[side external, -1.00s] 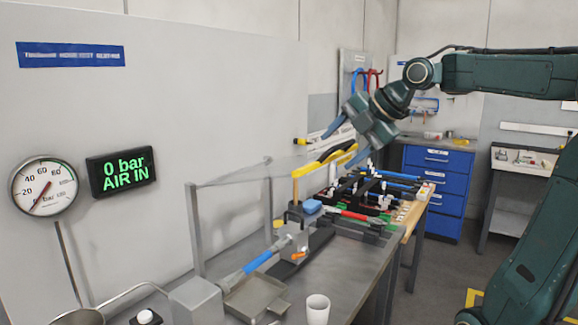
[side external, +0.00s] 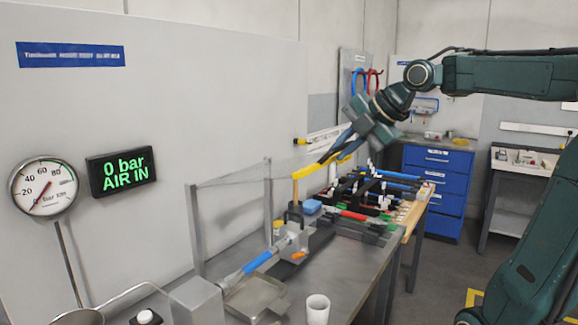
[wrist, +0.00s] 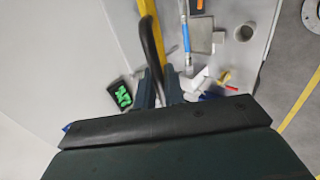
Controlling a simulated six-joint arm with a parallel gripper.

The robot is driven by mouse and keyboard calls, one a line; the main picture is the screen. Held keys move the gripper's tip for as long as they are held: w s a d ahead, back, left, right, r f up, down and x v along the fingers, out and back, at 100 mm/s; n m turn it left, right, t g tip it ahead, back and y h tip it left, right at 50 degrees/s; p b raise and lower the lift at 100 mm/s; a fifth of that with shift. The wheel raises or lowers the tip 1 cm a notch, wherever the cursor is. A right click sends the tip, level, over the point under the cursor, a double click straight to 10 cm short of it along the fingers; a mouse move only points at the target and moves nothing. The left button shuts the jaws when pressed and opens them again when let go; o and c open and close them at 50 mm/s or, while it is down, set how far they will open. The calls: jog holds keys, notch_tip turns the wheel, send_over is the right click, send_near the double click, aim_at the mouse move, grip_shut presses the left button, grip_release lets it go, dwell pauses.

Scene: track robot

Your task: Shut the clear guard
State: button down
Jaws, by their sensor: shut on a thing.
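The clear guard is a see-through panel with a yellow edge bar (side external: 310,170) and a black handle, standing raised over the bench between grey posts. In the wrist view the yellow bar (wrist: 147,8) runs down from the top edge, with the curved black handle (wrist: 151,45) beside it. My gripper (side external: 333,152) is at the far upper end of the yellow bar. In the wrist view its two fingers (wrist: 158,78) are closed around the end of the black handle. The clear panel itself is hard to make out.
A fixture with a blue-handled tool (side external: 258,262) sits on the bench below the guard. A white cup (side external: 317,309) and a metal tray (side external: 257,296) stand near the front. The display (side external: 121,171) reads 0 bar AIR IN. Blue drawers (side external: 437,190) stand behind.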

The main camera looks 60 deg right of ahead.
notch_tip(320, 180, down, 6)
jog(key=s, duration=0.1)
jog(key=shift+s+f, duration=0.15)
jog(key=shift+s, duration=0.2)
dwell(0.4)
dwell(0.4)
notch_tip(320, 180, down, 7)
jog(key=shift+s, duration=0.2)
dwell(0.8)
jog(key=shift+f, duration=0.15)
notch_tip(320, 180, down, 6)
jog(key=shift+w+f, duration=0.2)
jog(key=shift+w, duration=0.25)
dwell(0.7)
